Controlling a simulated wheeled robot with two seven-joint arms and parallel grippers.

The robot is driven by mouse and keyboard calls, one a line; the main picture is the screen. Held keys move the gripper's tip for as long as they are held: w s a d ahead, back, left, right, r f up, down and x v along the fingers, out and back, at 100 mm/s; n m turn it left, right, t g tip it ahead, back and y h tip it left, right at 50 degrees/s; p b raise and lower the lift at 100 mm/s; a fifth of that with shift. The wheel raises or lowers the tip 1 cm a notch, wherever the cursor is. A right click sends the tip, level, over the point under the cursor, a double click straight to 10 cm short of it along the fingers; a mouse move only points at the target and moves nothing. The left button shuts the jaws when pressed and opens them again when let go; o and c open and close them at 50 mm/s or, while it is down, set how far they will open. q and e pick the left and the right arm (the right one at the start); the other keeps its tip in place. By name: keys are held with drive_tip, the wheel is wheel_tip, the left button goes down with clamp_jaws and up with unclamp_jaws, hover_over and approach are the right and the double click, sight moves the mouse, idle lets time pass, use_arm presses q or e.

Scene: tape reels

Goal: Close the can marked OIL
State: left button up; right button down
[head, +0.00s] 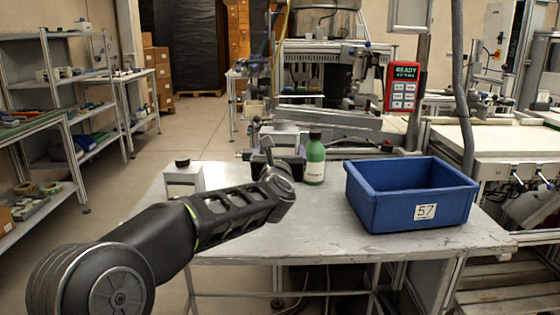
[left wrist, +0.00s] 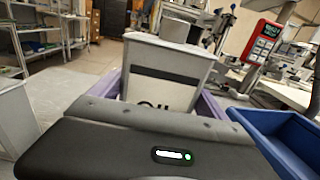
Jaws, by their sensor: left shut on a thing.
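The can marked OIL (left wrist: 168,62) is a pale grey box-shaped can with a dark band and partly visible dark lettering in the left wrist view. Its lower part is hidden behind my wrist. In the head view the can (head: 284,140) stands upright on the table, mostly hidden behind my gripper. My left gripper (head: 273,165) is at its near side, and its fingers (left wrist: 163,92) lie along both sides of the can, shut on it. My right gripper is not in view.
A second grey can (head: 184,182) with a black cap stands at the table's left. A green bottle (head: 315,162) stands close right of the OIL can. A blue bin (head: 390,208) marked 57 is further right. The table's (head: 330,228) front middle is clear.

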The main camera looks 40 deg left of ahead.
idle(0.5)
use_arm(q)
drive_tip(key=o, duration=1.3)
drive_tip(key=c, duration=1.5)
drive_tip(key=shift+c, duration=0.2)
